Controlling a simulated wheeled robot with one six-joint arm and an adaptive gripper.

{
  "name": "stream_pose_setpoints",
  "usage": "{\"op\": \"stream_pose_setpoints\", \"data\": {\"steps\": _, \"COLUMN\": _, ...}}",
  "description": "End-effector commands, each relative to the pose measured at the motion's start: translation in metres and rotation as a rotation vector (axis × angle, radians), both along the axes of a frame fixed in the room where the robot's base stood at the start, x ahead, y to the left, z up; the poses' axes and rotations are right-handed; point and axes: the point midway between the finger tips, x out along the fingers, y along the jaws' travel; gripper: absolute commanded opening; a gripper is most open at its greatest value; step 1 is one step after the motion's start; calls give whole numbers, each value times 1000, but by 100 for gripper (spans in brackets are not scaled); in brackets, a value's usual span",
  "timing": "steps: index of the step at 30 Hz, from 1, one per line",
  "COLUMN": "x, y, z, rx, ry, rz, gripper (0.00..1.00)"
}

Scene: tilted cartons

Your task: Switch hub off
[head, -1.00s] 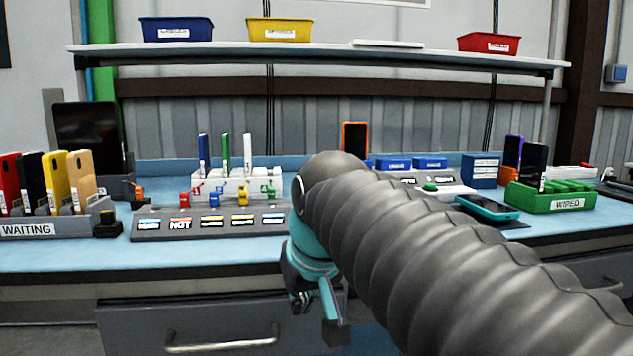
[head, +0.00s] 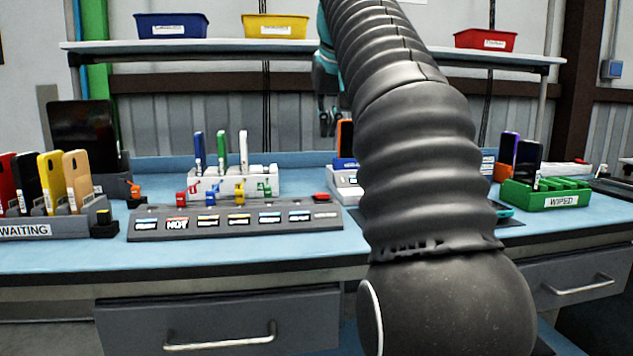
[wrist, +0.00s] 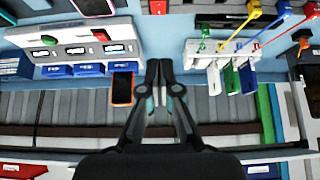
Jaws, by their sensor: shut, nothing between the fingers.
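I cannot tell for certain which unit is the hub. A white multi-slot block (head: 205,186) holds blue, green and white sticks, with small coloured pieces along its front; it shows in the wrist view too (wrist: 196,47). In front of it lies a long grey labelled strip (head: 160,234) with a red button (head: 321,196) at its right end. A white unit (head: 345,184) stands to the right, partly behind my arm; the wrist view shows its red button (wrist: 101,34) and green button (wrist: 48,40). My gripper (head: 328,128) is shut, empty, raised above the bench, touching nothing.
An orange phone (wrist: 122,88) stands near my gripper in the wrist view. Blue boxes (wrist: 88,70) sit beside it. The WAITING rack (head: 60,222) is at left, the green WIPED rack (head: 548,196) at right. A shelf (head: 200,48) with bins spans the back.

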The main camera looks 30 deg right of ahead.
Motion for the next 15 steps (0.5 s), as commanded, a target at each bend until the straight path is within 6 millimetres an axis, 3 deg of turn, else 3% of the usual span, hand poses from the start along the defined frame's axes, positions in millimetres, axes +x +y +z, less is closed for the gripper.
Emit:
{"op": "stream_pose_setpoints", "data": {"steps": 10, "x": 1, "y": 0, "z": -1, "rx": 0, "ry": -1, "rz": 0, "gripper": 0}}
{"op": "stream_pose_setpoints", "data": {"steps": 15, "x": 9, "y": -2, "z": -16, "rx": 0, "ry": 1, "rz": 0, "gripper": 0}}
